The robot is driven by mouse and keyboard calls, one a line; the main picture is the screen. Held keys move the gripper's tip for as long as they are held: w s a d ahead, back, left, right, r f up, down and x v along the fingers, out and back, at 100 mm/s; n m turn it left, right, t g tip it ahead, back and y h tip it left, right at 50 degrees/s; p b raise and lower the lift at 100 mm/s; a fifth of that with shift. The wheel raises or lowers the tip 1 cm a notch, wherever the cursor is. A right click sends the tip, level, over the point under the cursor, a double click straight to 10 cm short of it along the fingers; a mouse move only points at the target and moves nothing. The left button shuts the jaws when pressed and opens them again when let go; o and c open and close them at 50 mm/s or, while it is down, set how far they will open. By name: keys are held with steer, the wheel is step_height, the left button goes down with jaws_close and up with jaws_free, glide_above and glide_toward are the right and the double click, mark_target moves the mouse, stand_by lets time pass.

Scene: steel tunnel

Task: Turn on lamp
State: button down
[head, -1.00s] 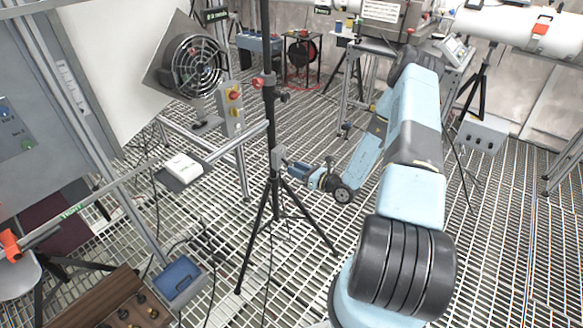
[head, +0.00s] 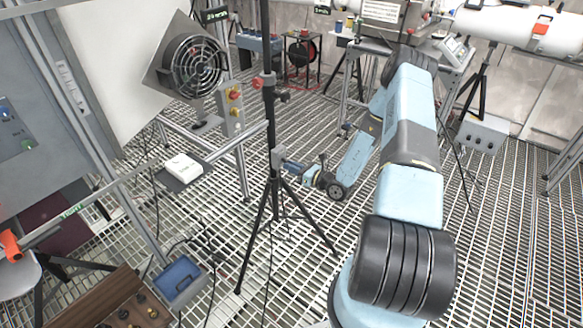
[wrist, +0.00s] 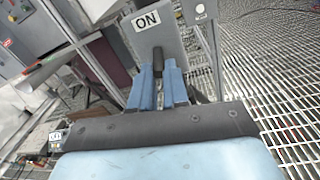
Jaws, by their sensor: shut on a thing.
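A grey switch box (head: 277,158) is mounted on a black tripod stand (head: 272,200) near the middle of the head view. In the wrist view the grey box (wrist: 187,48) carries a white "ON" label (wrist: 147,20) and a short black lever (wrist: 158,58). My gripper (head: 288,165) reaches the box from the right. Its two blue fingers, in the wrist view (wrist: 158,72), are shut on the lever, one on each side. The lever's lower part is hidden between the fingers. The stand's pole runs out of the top of the head view, and I cannot make out a lamp.
A caged fan (head: 194,67) and a box with red and yellow buttons (head: 231,107) stand left of the pole. Open grating floor lies right of my arm.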

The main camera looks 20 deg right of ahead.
stand_by(0.4)
steer(key=shift+w+r+m+g+h, duration=0.1)
steer(key=shift+r+g+h, duration=0.55)
steer(key=shift+g+h, duration=0.4)
steer(key=shift+w+r+m+g+h, duration=0.1)
steer(key=shift+r+g+h, duration=0.6)
steer(key=shift+g, duration=0.6)
steer(key=shift+r+m+g+h, duration=0.1)
steer(key=shift+r+g+h, duration=0.5)
steer(key=shift+g+h, duration=0.45)
steer(key=shift+a, duration=0.1)
steer(key=c, duration=1.1)
jaws_free()
steer(key=v, duration=1.3)
steer(key=shift+d+r, duration=0.2)
steer(key=shift+r, duration=0.2)
